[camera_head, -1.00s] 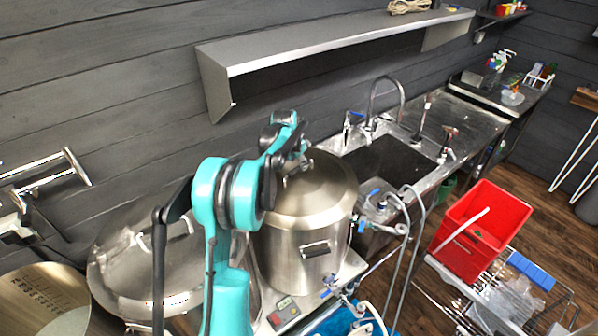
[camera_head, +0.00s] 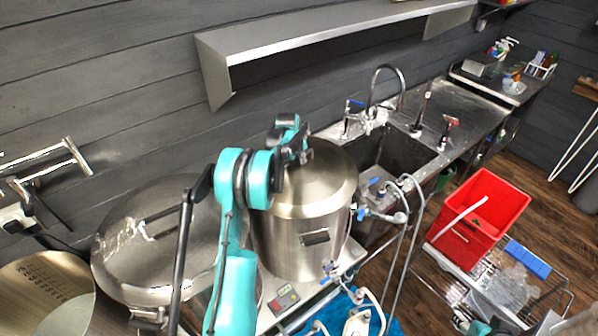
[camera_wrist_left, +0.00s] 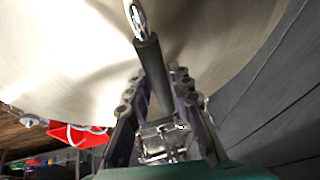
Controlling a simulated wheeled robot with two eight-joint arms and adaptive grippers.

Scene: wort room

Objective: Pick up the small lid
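The small lid (camera_head: 318,183) is a round brushed-steel lid on the steel pot (camera_head: 292,247) in the middle of the head view. It looks level and seated on the rim. My left gripper (camera_head: 304,155) is over the top of this lid. In the left wrist view, the lid (camera_wrist_left: 225,30) fills the upper part, and its black bar handle (camera_wrist_left: 152,68) with a chrome end runs between the fingertips. The fingers of my left gripper (camera_wrist_left: 160,80) come together close around the handle and look shut on it.
A large lidded steel kettle (camera_head: 150,245) stands left of the pot, and an open steel vessel (camera_head: 45,295) is at lower left. A steel shelf (camera_head: 330,38) hangs behind. A sink (camera_head: 385,160) with hoses and a red bin (camera_head: 478,220) are to the right.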

